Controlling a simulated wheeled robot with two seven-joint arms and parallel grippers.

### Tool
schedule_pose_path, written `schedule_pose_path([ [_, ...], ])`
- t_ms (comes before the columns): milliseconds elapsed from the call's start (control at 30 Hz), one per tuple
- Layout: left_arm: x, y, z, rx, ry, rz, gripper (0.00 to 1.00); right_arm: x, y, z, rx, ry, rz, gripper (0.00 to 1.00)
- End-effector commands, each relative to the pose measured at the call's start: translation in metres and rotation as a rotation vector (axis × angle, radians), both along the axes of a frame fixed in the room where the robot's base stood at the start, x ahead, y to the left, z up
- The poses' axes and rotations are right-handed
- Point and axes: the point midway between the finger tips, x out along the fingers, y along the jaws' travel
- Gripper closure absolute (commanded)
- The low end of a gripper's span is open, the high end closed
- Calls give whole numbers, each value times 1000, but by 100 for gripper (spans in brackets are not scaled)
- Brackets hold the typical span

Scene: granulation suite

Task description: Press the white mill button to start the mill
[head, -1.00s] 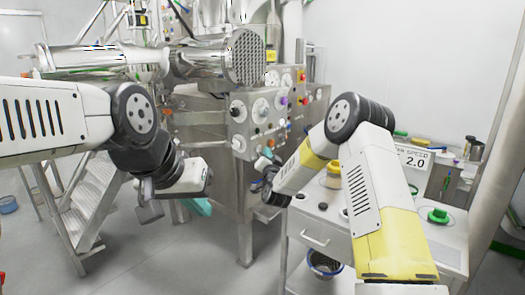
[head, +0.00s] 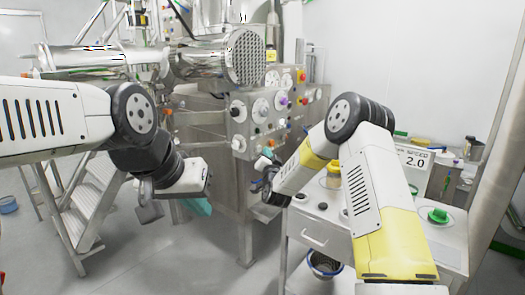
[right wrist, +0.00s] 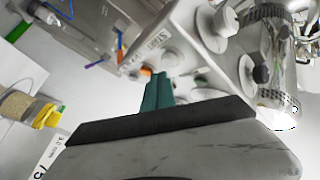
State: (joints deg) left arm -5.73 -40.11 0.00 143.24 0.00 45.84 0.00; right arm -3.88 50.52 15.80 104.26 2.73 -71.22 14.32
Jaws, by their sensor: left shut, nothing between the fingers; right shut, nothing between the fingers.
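The grey mill control panel (head: 262,115) stands mid-picture in the head view, with several white, black and coloured knobs and buttons. In the right wrist view a round white button (right wrist: 170,57) shows beside a small printed label; I cannot tell for sure that it is the mill button. The shut teal fingers of my right gripper (right wrist: 157,88) point at the panel just below it, apparently a little apart from it. In the head view my right gripper (head: 266,160) is small and partly hidden. My left gripper (head: 198,207) is shut and empty, low and left of the panel.
A white cart (head: 313,238) with jars and a green-topped item (head: 438,215) stands at the right. Metal steps (head: 88,205) stand at the left. Other knobs, including a black one (right wrist: 262,73), crowd the panel near my right fingers.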

Motion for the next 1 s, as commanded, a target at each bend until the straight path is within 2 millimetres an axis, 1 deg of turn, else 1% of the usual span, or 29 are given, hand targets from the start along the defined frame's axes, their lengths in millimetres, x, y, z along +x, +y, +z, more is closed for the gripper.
schedule_pose_path([
  [267, 0, 0, 0, 0, 0, 0, 100, 0, 1, 0, 0, 0, 0, 100],
  [533, 0, 0, 0, 0, 0, 0, 100, 5, 7, 1, 0, -1, 0, 100],
  [1000, 0, 0, 0, 0, 0, 0, 100, 6, 8, 0, 0, 0, 0, 100],
])
